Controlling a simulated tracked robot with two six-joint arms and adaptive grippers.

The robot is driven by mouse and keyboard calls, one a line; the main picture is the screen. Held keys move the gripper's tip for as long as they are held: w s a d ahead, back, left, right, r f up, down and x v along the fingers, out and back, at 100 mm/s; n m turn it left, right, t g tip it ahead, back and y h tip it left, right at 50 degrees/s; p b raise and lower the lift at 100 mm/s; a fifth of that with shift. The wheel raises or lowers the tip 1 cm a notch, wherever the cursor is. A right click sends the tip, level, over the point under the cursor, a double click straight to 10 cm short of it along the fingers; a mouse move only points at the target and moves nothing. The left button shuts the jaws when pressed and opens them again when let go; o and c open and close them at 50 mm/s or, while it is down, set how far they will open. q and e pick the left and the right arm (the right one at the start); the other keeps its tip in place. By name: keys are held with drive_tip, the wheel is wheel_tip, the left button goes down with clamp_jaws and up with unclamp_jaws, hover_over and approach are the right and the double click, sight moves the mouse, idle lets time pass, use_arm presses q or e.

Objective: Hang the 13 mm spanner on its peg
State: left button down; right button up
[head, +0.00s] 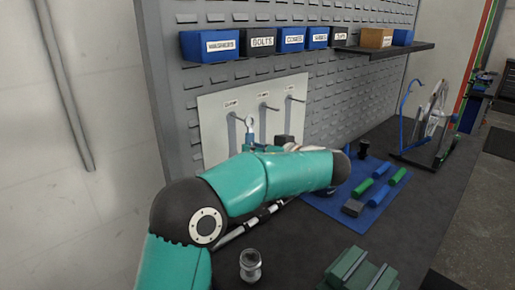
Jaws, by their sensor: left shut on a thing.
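The spanner (249,124) stands roughly upright, its ring end up, in front of the pale peg panel. My left gripper (252,143) is shut on it, mostly hidden behind my teal forearm. The panel (216,140) carries three pegs in a row: a left peg (238,119), a middle peg (268,107) and a right peg (294,99). Each has a small label above it, too small to read surely. The ring end shows near the tip of the left peg; I cannot tell whether it is around the peg or in front of it. My right gripper is not in view.
Labelled bins, such as a blue one (209,46), line the shelf above. A blue mat (355,218) with blue and green tools lies on the dark bench (424,222). A wheel stand (428,125) is at the right. A green block (358,270) sits in front.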

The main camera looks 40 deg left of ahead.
use_arm(q)
drive_tip(key=shift+p+x, duration=0.65)
drive_tip(key=shift+x, duration=0.15)
drive_tip(key=shift+a+f+b, duration=0.2)
drive_tip(key=shift+b, duration=0.35)
drive_tip(key=shift+a+f+b, duration=0.15)
drive_tip(key=shift+a+b, duration=0.2)
drive_tip(key=shift+b, duration=0.5)
drive_tip(key=shift+a, duration=0.1)
drive_tip(key=c, duration=0.9)
unclamp_jaws()
